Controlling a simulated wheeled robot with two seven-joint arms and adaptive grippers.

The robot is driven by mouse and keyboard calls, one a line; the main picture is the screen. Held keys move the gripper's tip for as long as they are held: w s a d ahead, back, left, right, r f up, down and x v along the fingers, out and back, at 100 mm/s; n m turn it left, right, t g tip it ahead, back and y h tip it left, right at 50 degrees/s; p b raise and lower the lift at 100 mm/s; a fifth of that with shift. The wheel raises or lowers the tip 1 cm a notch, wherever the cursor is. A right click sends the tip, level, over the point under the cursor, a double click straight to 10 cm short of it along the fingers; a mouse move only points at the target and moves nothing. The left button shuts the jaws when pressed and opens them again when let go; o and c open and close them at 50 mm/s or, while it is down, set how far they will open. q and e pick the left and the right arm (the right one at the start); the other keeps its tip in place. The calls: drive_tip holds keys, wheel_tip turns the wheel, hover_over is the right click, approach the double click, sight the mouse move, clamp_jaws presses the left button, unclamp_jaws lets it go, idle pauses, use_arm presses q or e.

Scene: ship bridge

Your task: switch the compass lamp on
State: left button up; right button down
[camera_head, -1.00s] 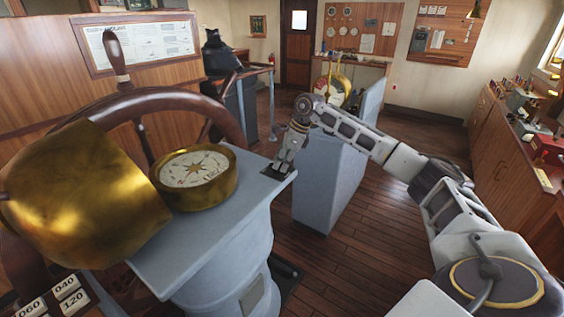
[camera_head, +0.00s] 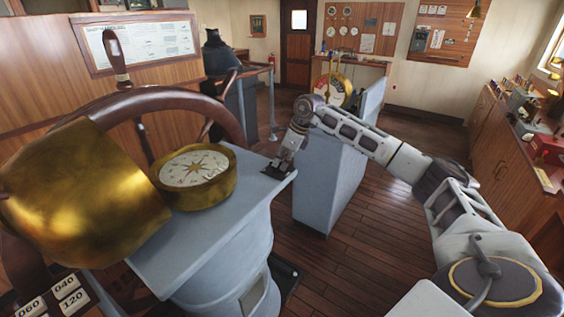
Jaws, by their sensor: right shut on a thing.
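The compass (camera_head: 195,172), a round brass bowl with a white card and a gold star, sits on the grey-blue pedestal (camera_head: 222,232). A brass hood (camera_head: 80,200) stands to its left. My right gripper (camera_head: 277,170) points down at the right far corner of the pedestal top. It is shut on a small dark thing there, probably a switch; the fingers mostly hide it. I cannot tell which way the switch is set, and no lamp glow is clear. My left gripper is not in view.
A wooden steering wheel (camera_head: 160,97) rises behind the compass. A grey stand (camera_head: 335,170) with a brass-ringed dial (camera_head: 334,88) is beyond my right arm. A wooden cabinet (camera_head: 500,155) runs along the right. Number cards (camera_head: 68,290) lie at lower left. Wooden floor is open between.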

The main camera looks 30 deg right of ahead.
drive_tip(key=m, duration=0.1)
drive_tip(key=m+t+h, duration=0.1)
drive_tip(key=m, duration=0.1)
drive_tip(key=shift+s+a+m, duration=0.1)
drive_tip(key=shift+a+m, duration=0.1)
drive_tip(key=shift+m, duration=0.1)
drive_tip(key=m, duration=0.1)
drive_tip(key=m+h, duration=0.1)
drive_tip(key=m+b, duration=0.1)
drive_tip(key=shift+s+a+m, duration=0.1)
drive_tip(key=shift+a+m, duration=0.15)
drive_tip(key=shift+m, duration=0.05)
drive_tip(key=shift+a+m+h+b, duration=0.1)
drive_tip(key=shift+m+h+b, duration=0.2)
drive_tip(key=shift+m+h, duration=0.55)
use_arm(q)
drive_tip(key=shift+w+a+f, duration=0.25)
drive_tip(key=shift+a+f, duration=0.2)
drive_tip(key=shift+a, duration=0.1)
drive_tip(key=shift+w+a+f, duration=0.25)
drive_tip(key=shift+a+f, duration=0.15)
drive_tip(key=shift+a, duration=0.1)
use_arm(e)
drive_tip(key=shift+m, duration=0.55)
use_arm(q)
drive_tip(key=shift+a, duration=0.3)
use_arm(e)
drive_tip(key=shift+m, duration=0.3)
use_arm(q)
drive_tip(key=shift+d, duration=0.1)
